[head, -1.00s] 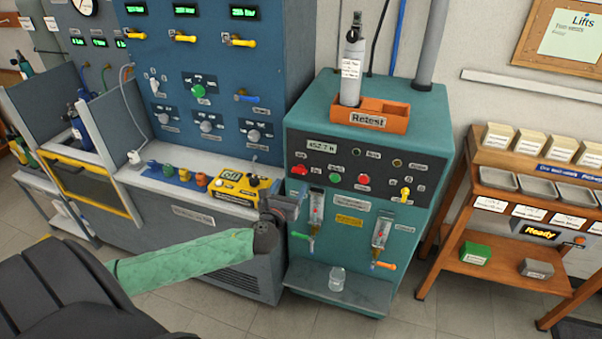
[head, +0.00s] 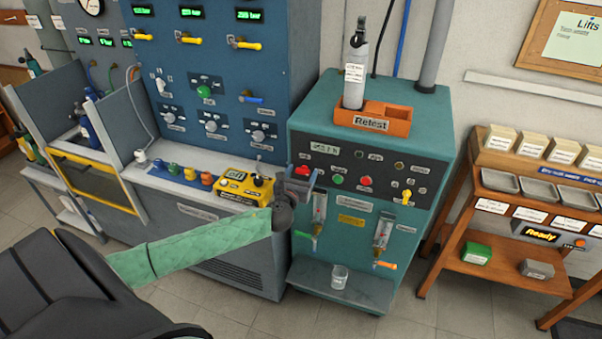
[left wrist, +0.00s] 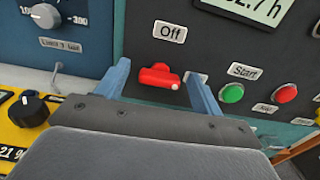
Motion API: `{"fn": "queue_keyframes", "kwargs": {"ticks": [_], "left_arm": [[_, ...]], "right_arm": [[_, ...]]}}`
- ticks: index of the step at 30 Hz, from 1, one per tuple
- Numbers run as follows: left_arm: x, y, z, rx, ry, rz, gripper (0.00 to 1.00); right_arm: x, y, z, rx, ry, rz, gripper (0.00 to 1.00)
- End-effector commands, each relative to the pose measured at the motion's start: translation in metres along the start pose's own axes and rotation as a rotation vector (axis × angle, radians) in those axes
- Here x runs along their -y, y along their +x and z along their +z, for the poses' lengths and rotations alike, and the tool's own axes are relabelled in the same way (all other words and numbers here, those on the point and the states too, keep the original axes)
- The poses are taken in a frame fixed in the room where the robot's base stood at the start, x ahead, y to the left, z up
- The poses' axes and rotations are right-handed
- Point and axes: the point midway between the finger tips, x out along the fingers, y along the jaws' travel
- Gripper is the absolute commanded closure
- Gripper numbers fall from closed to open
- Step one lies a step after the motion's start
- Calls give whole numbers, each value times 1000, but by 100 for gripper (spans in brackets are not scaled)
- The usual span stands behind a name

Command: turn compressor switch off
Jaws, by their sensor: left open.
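The compressor switch (left wrist: 160,77) is a red rotary handle on the dark panel of the teal cabinet, just below an "Off" label (left wrist: 170,31). In the left wrist view its handle lies roughly sideways. In the head view the red switch (head: 303,170) shows just above my left gripper (head: 304,181), partly hidden. My left gripper is open in front of the panel, with one blue finger on each side of the switch. I cannot tell whether the fingers touch it. My right gripper is not in view.
A green Start button (left wrist: 232,93) and a red button (left wrist: 285,93) sit right of the switch. A yellow box with a black knob (head: 245,188) stands left of my gripper. A grey bottle (head: 355,75) stands in the orange Retest tray (head: 400,126) on the cabinet.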

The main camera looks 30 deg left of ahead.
Motion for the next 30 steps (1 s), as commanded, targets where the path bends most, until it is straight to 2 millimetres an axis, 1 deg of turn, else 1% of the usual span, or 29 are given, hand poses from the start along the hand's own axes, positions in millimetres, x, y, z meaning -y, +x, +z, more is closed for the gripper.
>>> {"fn": "queue_keyframes", "kwargs": {"ticks": [5, 8, 9, 12, 19, 23, 27, 30], "left_arm": [[0, 0, 0, 0, 0, 0, 33], [0, 0, 0, 0, 0, 0, 50], [0, 0, 0, 0, 0, 0, 58], [0, 0, 0, 0, 0, 0, 77], [0, 0, -1, 0, -13, 0, 77], [0, 0, -2, 0, -51, 0, 77], [0, 0, -2, 0, -127, -1, 77], [-1, 0, -2, 1, -204, 0, 77]], "right_arm": [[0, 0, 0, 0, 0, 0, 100], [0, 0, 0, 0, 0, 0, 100], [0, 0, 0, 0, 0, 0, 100], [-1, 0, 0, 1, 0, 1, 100], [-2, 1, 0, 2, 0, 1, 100], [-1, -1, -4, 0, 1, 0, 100], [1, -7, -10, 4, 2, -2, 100], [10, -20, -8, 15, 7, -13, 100]]}}
